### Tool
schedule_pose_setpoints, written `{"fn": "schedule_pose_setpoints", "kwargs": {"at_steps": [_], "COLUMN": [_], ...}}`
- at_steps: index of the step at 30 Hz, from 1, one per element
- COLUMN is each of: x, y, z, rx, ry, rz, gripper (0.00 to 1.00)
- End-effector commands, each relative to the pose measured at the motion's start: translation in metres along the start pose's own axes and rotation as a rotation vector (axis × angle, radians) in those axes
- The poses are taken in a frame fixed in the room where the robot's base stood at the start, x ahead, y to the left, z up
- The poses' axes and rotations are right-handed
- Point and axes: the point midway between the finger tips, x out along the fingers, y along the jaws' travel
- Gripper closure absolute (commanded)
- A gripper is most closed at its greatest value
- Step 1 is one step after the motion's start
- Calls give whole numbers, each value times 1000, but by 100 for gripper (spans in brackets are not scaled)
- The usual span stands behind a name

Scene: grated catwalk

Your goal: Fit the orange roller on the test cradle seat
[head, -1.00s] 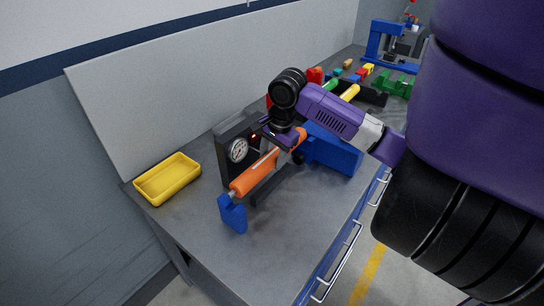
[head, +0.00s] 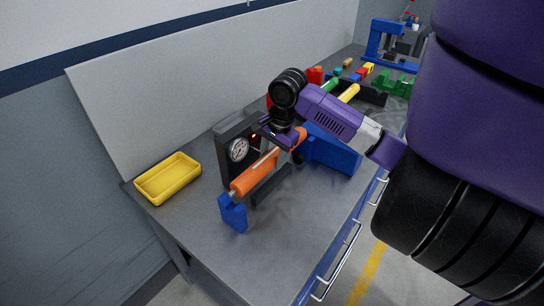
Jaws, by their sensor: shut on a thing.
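The orange roller (head: 244,184) lies lengthwise at the test cradle, running from lower left to upper right. Its near end shows a pale shaft at the blue end post (head: 232,213) of the cradle. Its far end reaches toward the large blue block (head: 332,150) of the cradle. My gripper (head: 278,146) comes down from above and is shut on the roller near its middle. The fingertips and the roller's far end are partly hidden, so I cannot tell if both ends rest in the seat. A dark panel with a round gauge (head: 238,150) stands behind the roller.
A yellow tray (head: 167,180) sits empty at the left of the bench. Several coloured parts lie farther back, with a green stand (head: 394,86) and a blue press frame (head: 376,44) beyond. The front of the bench top (head: 285,235) is clear.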

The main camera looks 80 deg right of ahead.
Motion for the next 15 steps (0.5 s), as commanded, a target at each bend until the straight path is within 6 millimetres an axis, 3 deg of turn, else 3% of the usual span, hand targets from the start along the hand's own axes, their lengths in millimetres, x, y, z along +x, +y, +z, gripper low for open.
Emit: {"fn": "schedule_pose_setpoints", "kwargs": {"at_steps": [15], "x": [8], "y": [1], "z": [0], "rx": [1], "ry": [0], "rz": [-2], "gripper": [100]}}
